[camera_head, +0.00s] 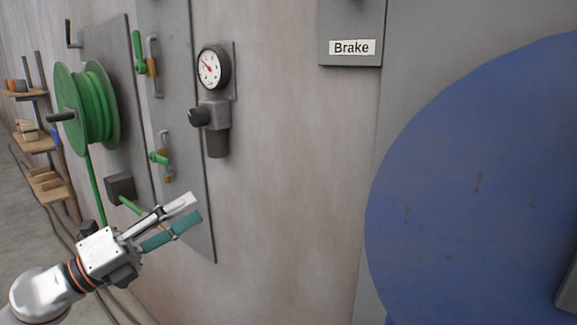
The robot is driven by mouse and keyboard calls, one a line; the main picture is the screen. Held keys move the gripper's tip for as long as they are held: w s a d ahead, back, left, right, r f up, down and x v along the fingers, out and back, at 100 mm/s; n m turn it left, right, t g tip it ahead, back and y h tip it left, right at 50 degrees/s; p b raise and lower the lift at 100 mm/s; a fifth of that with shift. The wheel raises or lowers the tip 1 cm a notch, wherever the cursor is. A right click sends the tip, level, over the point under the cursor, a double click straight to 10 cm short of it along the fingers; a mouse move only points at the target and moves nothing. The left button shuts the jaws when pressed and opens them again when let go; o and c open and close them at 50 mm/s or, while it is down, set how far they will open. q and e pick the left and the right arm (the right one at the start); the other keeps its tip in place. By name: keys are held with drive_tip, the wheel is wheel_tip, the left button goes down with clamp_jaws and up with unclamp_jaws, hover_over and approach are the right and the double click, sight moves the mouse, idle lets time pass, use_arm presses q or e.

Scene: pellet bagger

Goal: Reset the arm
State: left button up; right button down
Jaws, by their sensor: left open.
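My left gripper (180,219) is at the lower left, with its fingers pointing up and to the right. Its two fingers are apart and I see nothing between them. The fingers overlap the lower part of a grey wall panel (178,60) in the picture; I cannot tell how far they are from it. A green lever (138,52) stands upright at the top of that panel. A second green handle (158,158) sits lower on it and points left. My right gripper does not show.
A pressure gauge (209,69) with a black-knobbed regulator (214,115) is on the wall. A green hose reel (88,105) and shelves (40,145) are at the left. A "Brake" plate (352,47) is above. A large blue disc (480,190) fills the right.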

use_arm(q)
drive_tip(key=s+a+f+n+t+y, duration=0.2)
drive_tip(key=f+n+y, duration=0.4)
drive_tip(key=f+n, duration=0.7)
drive_tip(key=s+a+f+n+t+y, duration=0.25)
drive_tip(key=f+n+y, duration=0.55)
drive_tip(key=f, duration=1)
drive_tip(key=s+d+f+n+g, duration=0.2)
drive_tip(key=s+f+n+g, duration=0.1)
drive_tip(key=s+f, duration=0.6)
drive_tip(key=s+d+f+n+g, duration=0.2)
drive_tip(key=s+f+n+g, duration=0.2)
drive_tip(key=s+f, duration=0.5)
wheel_tip(320, 180, down, 3)
drive_tip(key=n, duration=0.2)
drive_tip(key=shift+n+p, duration=0.3)
